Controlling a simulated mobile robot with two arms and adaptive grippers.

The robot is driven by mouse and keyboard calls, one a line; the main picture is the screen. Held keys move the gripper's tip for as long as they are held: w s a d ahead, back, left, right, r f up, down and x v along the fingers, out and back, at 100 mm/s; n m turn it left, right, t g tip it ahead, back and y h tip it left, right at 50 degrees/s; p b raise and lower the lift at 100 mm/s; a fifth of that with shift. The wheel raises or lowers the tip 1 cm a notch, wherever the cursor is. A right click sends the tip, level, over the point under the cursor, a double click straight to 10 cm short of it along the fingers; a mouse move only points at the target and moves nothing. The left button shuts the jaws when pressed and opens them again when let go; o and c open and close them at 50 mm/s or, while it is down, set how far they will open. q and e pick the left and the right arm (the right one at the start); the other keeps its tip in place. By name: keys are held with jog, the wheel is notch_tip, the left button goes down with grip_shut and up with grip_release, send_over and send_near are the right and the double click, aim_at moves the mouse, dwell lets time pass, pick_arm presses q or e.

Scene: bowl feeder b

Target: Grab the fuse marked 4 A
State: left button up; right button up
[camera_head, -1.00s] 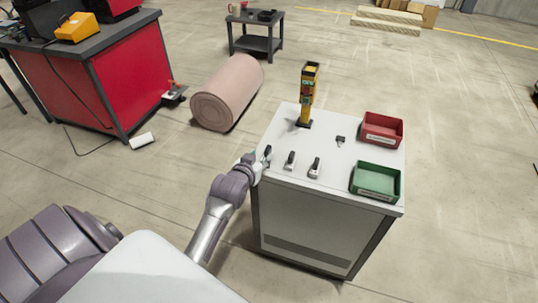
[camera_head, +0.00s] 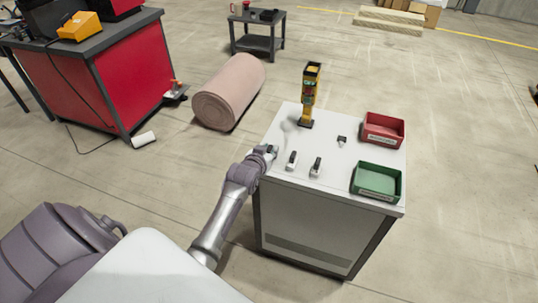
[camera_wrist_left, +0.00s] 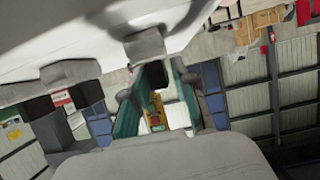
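Small black-and-grey fuses stand on the white cabinet top (camera_head: 365,167): one at the front middle (camera_head: 291,160), one right of it (camera_head: 316,167), and a smaller dark piece farther back (camera_head: 342,140). Their markings are too small to read. My left gripper (camera_head: 271,150) is at the cabinet's left edge, where it mostly hides another dark fuse. In the left wrist view its teal fingers (camera_wrist_left: 158,98) stand apart, with a dark block (camera_wrist_left: 154,74) between them; I cannot tell whether they touch it. My right gripper is out of view.
A yellow-and-black upright device (camera_head: 310,95) stands at the cabinet's back left. A red bin (camera_head: 383,142) and a green bin (camera_head: 376,194) stand along the right side. A pink roll (camera_head: 222,105), a red workbench (camera_head: 140,75) and a dark side table (camera_head: 258,43) stand on the floor.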

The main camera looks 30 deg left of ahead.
pick_arm(q)
grip_shut()
